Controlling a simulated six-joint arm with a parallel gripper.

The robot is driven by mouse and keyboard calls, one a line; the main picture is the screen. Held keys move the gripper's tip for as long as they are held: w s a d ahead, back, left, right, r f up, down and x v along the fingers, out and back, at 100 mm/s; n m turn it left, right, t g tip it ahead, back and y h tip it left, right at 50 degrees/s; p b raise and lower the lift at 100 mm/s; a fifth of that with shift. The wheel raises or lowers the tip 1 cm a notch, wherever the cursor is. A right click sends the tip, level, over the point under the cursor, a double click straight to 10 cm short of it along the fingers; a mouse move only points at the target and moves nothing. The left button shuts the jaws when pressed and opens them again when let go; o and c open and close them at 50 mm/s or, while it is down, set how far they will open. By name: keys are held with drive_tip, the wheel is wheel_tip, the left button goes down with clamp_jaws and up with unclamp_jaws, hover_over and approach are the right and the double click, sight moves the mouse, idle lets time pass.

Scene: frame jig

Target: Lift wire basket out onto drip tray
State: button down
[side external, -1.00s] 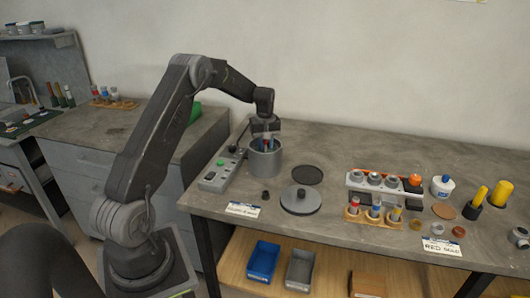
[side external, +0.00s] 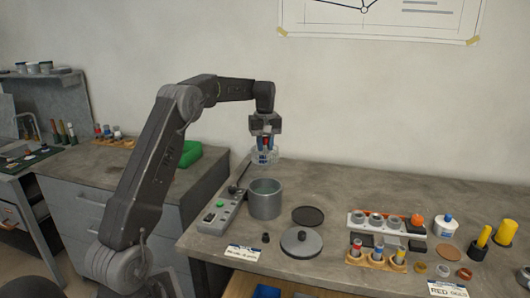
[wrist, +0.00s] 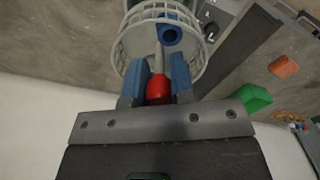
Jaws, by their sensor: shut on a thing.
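The wire basket (side external: 264,156) hangs in the air above the grey pot (side external: 265,202), clear of its rim. It also shows in the wrist view as a pale round cage (wrist: 124,42) with a blue ring-shaped part (wrist: 168,35) inside. My gripper (side external: 265,138) points down and is shut on the basket's red handle grip (wrist: 158,90), between its two blue fingers. A flat dark round tray (side external: 308,216), which looks like the drip tray, lies bare on the bench to the right of the pot.
A grey lid with a knob (side external: 301,243) lies in front of the dark tray. A control box (side external: 219,213) is left of the pot. A rack (side external: 386,222) with several fittings stands farther right. The bench behind the tray is clear.

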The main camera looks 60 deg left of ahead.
drive_tip(key=shift+r, duration=4.6)
drive_tip(key=shift+f, duration=0.1)
drive_tip(key=shift+w+d+f, duration=1.8)
drive_tip(key=shift+w+f, duration=0.05)
drive_tip(key=shift+f, duration=2.8)
drive_tip(key=shift+w+d+f, duration=1.8)
drive_tip(key=shift+w+f, duration=0.1)
drive_tip(key=shift+f, duration=2.8)
drive_tip(key=shift+w+d+f, duration=1.8)
drive_tip(key=shift+w+f, duration=0.05)
drive_tip(key=shift+f, duration=2.8)
drive_tip(key=shift+f, duration=0.2)
drive_tip(key=shift+f, duration=0.3)
